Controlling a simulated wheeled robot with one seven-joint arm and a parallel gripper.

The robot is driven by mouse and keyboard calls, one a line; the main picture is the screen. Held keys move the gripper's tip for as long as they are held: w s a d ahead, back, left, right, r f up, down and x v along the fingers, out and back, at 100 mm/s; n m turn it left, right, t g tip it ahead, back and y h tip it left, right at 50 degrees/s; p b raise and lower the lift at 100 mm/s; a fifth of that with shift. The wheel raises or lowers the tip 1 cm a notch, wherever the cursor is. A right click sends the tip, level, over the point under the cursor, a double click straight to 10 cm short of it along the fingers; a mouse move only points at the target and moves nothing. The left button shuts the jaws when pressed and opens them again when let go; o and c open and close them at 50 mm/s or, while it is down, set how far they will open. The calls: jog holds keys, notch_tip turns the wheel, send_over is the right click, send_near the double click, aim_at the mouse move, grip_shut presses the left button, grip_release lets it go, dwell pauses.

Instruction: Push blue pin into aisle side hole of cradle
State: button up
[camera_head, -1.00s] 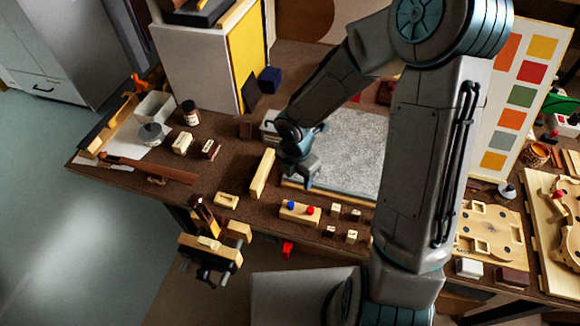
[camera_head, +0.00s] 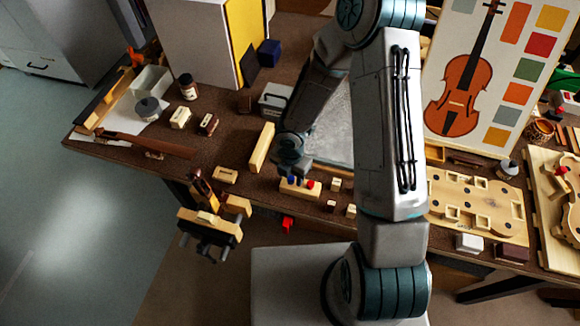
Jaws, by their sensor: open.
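The blue pin (camera_head: 291,180) stands in a small pale wooden block (camera_head: 299,192) near the bench's front edge, with a red pin (camera_head: 310,185) to its right. My gripper (camera_head: 294,174) is open, pointing down at the blue pin. Its fingers partly hide the pin, and I cannot tell whether they touch it. I cannot tell for sure which piece is the cradle. A vise with pale wooden jaws (camera_head: 212,222) hangs at the front edge, left of the block, with a piece standing at it. No hole is clear there.
A pale upright bar (camera_head: 262,148) stands left of my gripper. Small blocks (camera_head: 335,184) lie right of the pin block. A flat wooden board with cut-outs (camera_head: 480,212) lies at the right. A violin picture board (camera_head: 495,75) stands behind it.

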jog(key=shift+f, duration=0.7)
jog(key=c, duration=1)
grip_shut()
